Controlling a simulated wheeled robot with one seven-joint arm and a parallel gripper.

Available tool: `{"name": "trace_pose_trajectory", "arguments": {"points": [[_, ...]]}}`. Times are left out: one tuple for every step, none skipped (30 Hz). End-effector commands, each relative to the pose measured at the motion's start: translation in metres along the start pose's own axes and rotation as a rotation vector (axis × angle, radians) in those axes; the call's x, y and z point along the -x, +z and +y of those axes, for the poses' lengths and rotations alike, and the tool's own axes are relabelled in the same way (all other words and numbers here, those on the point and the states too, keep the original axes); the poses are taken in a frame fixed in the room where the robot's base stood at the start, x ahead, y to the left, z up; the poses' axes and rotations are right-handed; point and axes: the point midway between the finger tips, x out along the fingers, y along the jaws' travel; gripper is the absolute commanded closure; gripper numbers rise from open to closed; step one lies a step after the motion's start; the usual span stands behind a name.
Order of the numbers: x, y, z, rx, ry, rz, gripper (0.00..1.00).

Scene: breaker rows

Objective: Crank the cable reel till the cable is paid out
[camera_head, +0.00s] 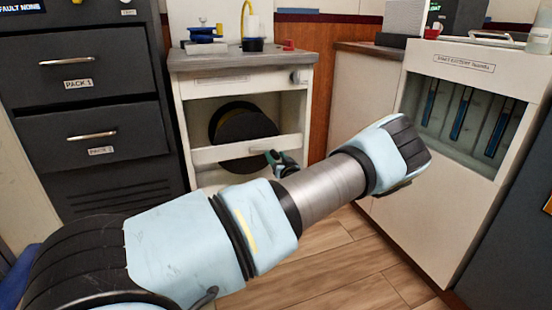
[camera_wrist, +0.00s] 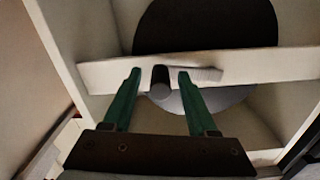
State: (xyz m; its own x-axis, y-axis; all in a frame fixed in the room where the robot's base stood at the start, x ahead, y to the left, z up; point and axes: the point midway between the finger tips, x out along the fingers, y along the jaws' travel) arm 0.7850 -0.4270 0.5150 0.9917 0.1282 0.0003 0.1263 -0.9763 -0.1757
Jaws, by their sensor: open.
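The cable reel (camera_head: 243,126) is a large dark disc with a yellowish edge inside the open-fronted white cabinet. It also shows in the wrist view as a dark disc (camera_wrist: 205,25) behind a pale crossbar (camera_wrist: 105,72). A short dark crank knob (camera_wrist: 161,82) sticks out in front of the crossbar, beside a light crank arm (camera_wrist: 203,74). My gripper (camera_wrist: 160,75) is open, with its two green fingers on either side of the knob and gaps showing between. In the head view, my gripper (camera_head: 284,162) is at the cabinet front; the knob is not clear there.
A dark drawer cabinet (camera_head: 90,65) stands left of the reel cabinet (camera_head: 186,75). A pale cabinet with slots (camera_head: 415,170) stands at the right. Small items, including a blue one (camera_head: 203,33), sit on the reel cabinet's top. Wooden floor (camera_head: 340,262) is open in front.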

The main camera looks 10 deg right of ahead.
Motion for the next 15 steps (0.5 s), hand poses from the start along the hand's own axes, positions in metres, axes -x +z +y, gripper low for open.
{"name": "trace_pose_trajectory", "arguments": {"points": [[-0.0019, 0.0005, -0.0002, 0.000, 0.000, 0.000, 0.42], [-0.0025, 0.0004, -0.0001, 0.000, 0.000, -0.001, 0.42], [-0.0029, 0.0004, -0.0001, 0.000, 0.000, -0.001, 0.42], [-0.0030, 0.0003, -0.0001, 0.000, 0.000, -0.001, 0.42], [-0.0030, 0.0002, 0.0000, 0.000, 0.000, -0.001, 0.42], [-0.0029, 0.0002, 0.0000, 0.000, 0.000, -0.001, 0.42], [-0.0029, 0.0001, 0.0000, 0.000, 0.000, -0.001, 0.42], [-0.0028, 0.0001, 0.0000, 0.000, 0.000, -0.001, 0.42], [-0.0028, 0.0001, 0.0000, 0.000, 0.000, -0.001, 0.42], [-0.0027, 0.0001, 0.0000, 0.000, 0.000, -0.001, 0.45], [-0.0027, 0.0001, 0.0000, 0.000, 0.000, -0.001, 0.48], [-0.0027, 0.0001, 0.0000, 0.000, 0.000, -0.001, 0.53], [-0.0026, 0.0000, 0.0000, 0.000, 0.000, -0.001, 0.56], [-0.0026, 0.0000, 0.0001, 0.001, 0.000, -0.001, 0.59], [-0.0026, 0.0000, 0.0001, 0.001, 0.000, 0.000, 0.64]]}}
